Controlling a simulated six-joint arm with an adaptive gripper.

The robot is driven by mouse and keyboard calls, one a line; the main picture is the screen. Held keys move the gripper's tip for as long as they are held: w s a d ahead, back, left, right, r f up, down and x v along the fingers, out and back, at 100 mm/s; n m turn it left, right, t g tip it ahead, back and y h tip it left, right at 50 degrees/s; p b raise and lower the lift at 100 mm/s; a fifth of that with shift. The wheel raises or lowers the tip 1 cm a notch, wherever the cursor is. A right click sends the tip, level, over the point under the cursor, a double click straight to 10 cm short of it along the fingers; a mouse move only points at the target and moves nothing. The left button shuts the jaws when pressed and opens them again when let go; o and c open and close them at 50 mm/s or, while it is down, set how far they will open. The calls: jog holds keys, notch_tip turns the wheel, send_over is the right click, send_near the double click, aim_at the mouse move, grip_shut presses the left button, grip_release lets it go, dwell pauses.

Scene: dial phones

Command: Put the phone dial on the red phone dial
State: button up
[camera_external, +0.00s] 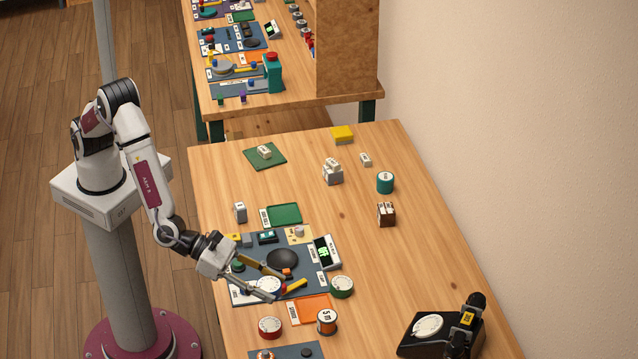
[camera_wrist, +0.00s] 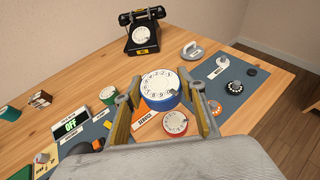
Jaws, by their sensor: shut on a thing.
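A phone dial with a white numbered face and blue side (camera_wrist: 160,88) is between the two fingers of my gripper (camera_wrist: 159,95) in the wrist view. My gripper is shut on it. In the outside view its white face (camera_external: 268,284) shows between the fingers, above the grey-blue mat. The red phone dial (camera_external: 270,326), white-faced with a red side, lies on the table in front of the gripper, apart from it. In the wrist view the red dial (camera_wrist: 175,122) shows below the held dial, between the fingers. Its face is uncovered.
A green-sided dial (camera_external: 342,286) stands right of the gripper. An orange mat (camera_external: 305,307) and a round "5m" item (camera_external: 327,321) lie beside the red dial. A black telephone (camera_external: 408,341) stands at the right front. The grey-blue mat (camera_external: 238,294) is crowded with small parts.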

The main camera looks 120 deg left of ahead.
jog(key=shift+d+f+h, duration=0.2)
jog(key=shift+d+h, duration=0.1)
jog(key=shift+d, duration=0.15)
jog(key=shift+f, duration=0.15)
send_over(269, 324)
jog(key=shift+f, duration=2.95)
jog(key=shift+f, duration=0.1)
jog(key=shift+f, duration=1.8)
jog(key=shift+f, duration=0.15)
jog(key=o, duration=1.2)
